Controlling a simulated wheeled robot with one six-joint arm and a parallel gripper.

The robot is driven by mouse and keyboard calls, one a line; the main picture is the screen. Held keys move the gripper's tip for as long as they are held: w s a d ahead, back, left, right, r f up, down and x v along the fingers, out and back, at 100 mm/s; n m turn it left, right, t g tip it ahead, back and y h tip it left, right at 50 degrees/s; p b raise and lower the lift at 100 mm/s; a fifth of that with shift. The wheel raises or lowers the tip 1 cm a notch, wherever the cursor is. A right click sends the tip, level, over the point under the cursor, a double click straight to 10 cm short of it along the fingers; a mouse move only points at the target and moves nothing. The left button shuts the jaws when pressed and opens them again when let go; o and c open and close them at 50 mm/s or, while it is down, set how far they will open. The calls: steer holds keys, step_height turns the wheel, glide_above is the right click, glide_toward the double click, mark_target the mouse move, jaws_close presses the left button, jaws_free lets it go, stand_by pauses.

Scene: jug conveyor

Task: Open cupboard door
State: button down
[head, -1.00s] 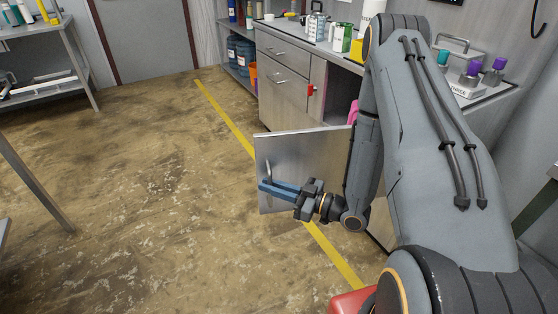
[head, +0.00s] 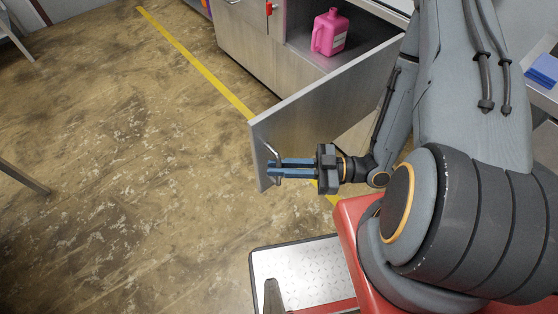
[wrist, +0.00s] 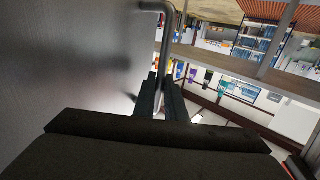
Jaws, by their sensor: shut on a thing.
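The cupboard door (head: 325,100) stands swung wide open from the cabinet, its free edge toward the left in the head view. Its metal bar handle (head: 272,154) is near that free edge. My gripper (head: 272,169) is at the handle, its blue fingers shut around it. In the wrist view the handle (wrist: 168,30) runs down between the dark fingertips (wrist: 163,82), with the door face (wrist: 70,60) filling the left. The fingers partly hide the handle's lower part.
A pink jug (head: 329,33) stands inside the opened cupboard (head: 300,42). A red latch (head: 269,8) is on the neighbouring cabinet front. A blue item (head: 543,68) lies at the far right.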

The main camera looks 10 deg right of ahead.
steer(key=shift+s+a+f, duration=0.1)
steer(key=shift+s+a, duration=0.1)
steer(key=shift+s, duration=0.1)
steer(key=c, duration=1.8)
jaws_free()
steer(key=shift+a, duration=0.1)
steer(key=shift+w+d, duration=0.1)
steer(key=shift+d, duration=0.15)
steer(key=shift+b+v, duration=0.6)
steer(key=shift+v, duration=3.25)
